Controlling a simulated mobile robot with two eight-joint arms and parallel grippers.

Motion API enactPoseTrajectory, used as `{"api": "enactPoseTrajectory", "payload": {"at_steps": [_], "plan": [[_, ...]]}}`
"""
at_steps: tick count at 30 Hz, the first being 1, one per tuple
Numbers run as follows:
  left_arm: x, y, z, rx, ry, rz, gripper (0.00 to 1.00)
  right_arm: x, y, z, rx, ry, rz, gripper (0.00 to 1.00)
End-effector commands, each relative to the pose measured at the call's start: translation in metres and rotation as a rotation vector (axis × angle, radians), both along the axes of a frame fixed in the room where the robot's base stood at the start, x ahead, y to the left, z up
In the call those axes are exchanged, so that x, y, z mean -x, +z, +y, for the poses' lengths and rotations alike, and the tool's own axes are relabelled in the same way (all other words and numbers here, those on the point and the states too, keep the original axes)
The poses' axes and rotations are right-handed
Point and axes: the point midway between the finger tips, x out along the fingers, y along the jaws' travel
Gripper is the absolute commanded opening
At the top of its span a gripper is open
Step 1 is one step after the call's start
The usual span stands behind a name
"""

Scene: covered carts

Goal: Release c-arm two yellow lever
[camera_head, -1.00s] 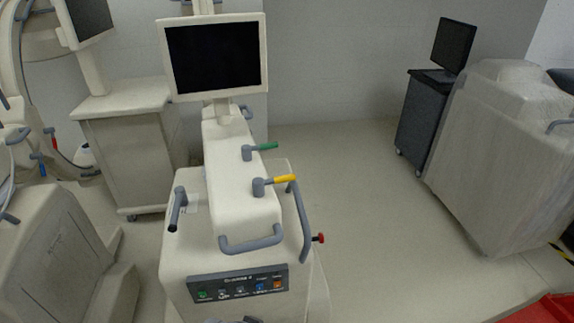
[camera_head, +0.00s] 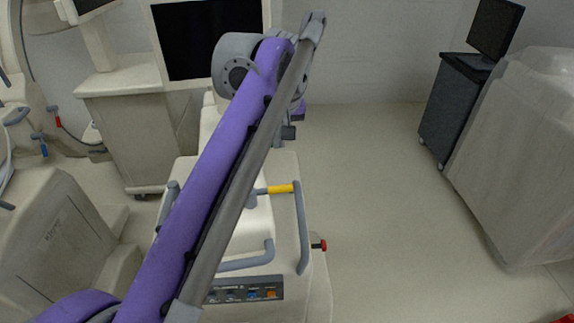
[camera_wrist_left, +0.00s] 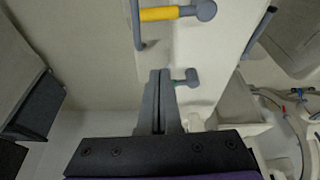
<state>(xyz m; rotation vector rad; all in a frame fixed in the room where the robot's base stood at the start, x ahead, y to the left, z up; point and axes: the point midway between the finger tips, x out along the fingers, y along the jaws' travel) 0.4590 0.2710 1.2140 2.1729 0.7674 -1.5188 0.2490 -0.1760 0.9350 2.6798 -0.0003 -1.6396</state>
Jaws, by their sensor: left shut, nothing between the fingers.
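The c-arm cart (camera_head: 285,220) stands in front of me, partly hidden behind my purple left arm. Its yellow lever (camera_head: 281,189) sticks out to the right of the arm, above the grey side handle. The yellow lever also shows at the top of the left wrist view (camera_wrist_left: 160,14). My left gripper (camera_wrist_left: 158,76) is shut and empty, with its fingers apart from the yellow lever. The green lever (camera_wrist_left: 180,83) lies right by the fingertips in that view, its green part mostly hidden behind them. In the head view the arm covers the green lever. My right gripper is out of view.
The cart has a grey side handle (camera_head: 302,228), a front handle (camera_head: 245,262) and a red knob (camera_head: 319,245). A monitor (camera_head: 195,40) stands behind my arm. A covered cart (camera_head: 520,160) is at the right. Floor between them is clear.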

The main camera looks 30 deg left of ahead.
Motion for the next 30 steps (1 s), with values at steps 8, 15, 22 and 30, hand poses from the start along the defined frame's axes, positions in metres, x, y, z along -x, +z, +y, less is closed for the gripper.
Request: {"api": "enactPoseTrajectory", "payload": {"at_steps": [8, 15, 22, 30], "plan": [[0.000, 0.000, 0.000, 0.000, 0.002, 0.001, 0.00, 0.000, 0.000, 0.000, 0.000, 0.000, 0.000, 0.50], [-0.005, -0.015, 0.004, 0.001, 0.003, 0.001, 0.00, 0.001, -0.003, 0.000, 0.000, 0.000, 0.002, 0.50], [-0.017, -0.060, 0.014, 0.000, 0.002, 0.001, 0.00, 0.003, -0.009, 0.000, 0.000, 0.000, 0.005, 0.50], [-0.015, -0.097, 0.012, 0.001, -0.002, 0.001, 0.00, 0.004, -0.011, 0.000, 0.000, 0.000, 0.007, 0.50]]}}
